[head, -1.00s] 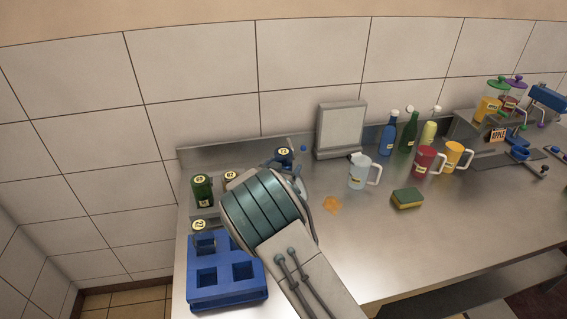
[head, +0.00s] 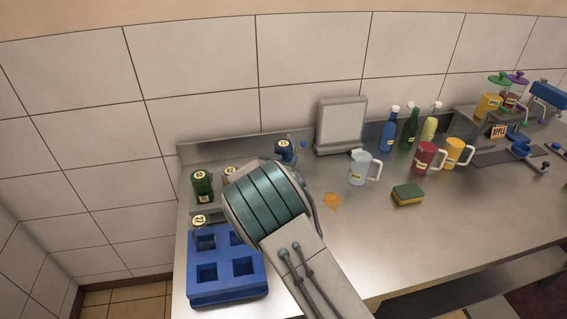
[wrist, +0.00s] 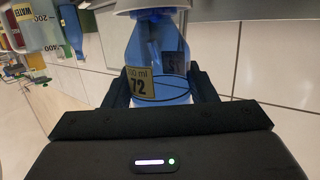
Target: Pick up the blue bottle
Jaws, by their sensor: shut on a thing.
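A blue see-through bottle (wrist: 172,58) with a label reading about 72 and a pale cap is between the black fingers of my gripper (wrist: 160,88) in the wrist view. My gripper is shut on it. In the head view the blue bottle (head: 284,150) shows its labelled top just behind my wrist, which hides its lower part and my fingers. A taller blue bottle with a white top (head: 388,132) stands apart at the back of the counter.
A green bottle (head: 202,186) and a pale-topped one (head: 231,172) stand behind my wrist on the left. A blue holder (head: 228,292) with square slots is in front. A clear jug (head: 359,170), red mug (head: 426,158) and sponge (head: 407,195) stand right. The front right counter is clear.

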